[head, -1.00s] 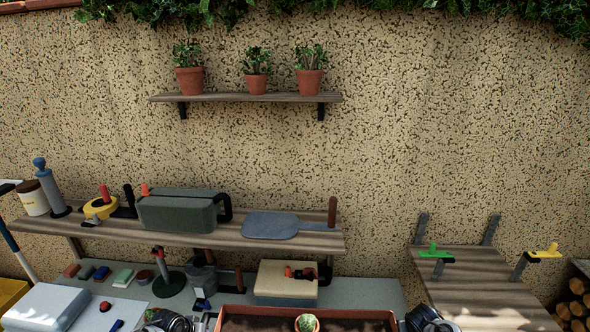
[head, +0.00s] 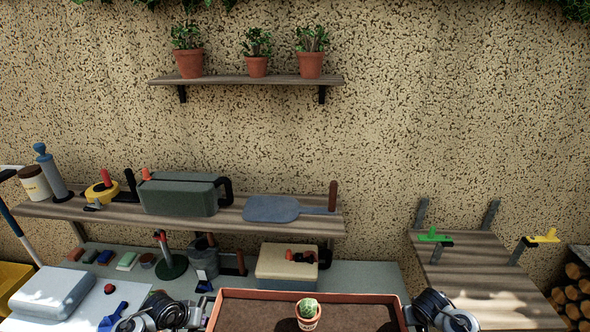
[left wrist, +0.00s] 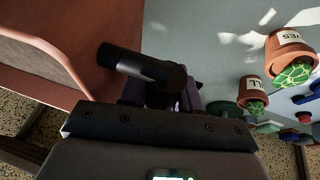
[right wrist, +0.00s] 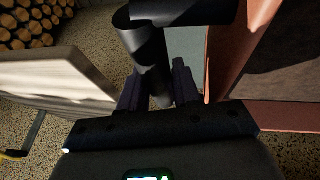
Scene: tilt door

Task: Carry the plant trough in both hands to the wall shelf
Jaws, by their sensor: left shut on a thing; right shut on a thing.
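The terracotta plant trough (head: 250,295) is at the bottom centre of the head view, cut off by the lower edge. It holds dark soil and a small potted cactus (head: 308,312). My left gripper (head: 198,314) is at its left end, shut on a dark handle (left wrist: 140,66) in the left wrist view. My right gripper (head: 416,312) is at its right end, shut on another dark handle (right wrist: 148,62) in the right wrist view. The trough looks about level. A wall shelf (head: 240,80) with three potted plants hangs high at the back.
A lower shelf (head: 110,217) holds a toolbox (head: 180,196) and tools. Below it, a grey bench (head: 360,278) carries a cream box (head: 286,262) and small items. At right is a mostly bare slatted wooden surface (head: 470,265) with a green clamp (head: 434,235) and a yellow one (head: 542,237).

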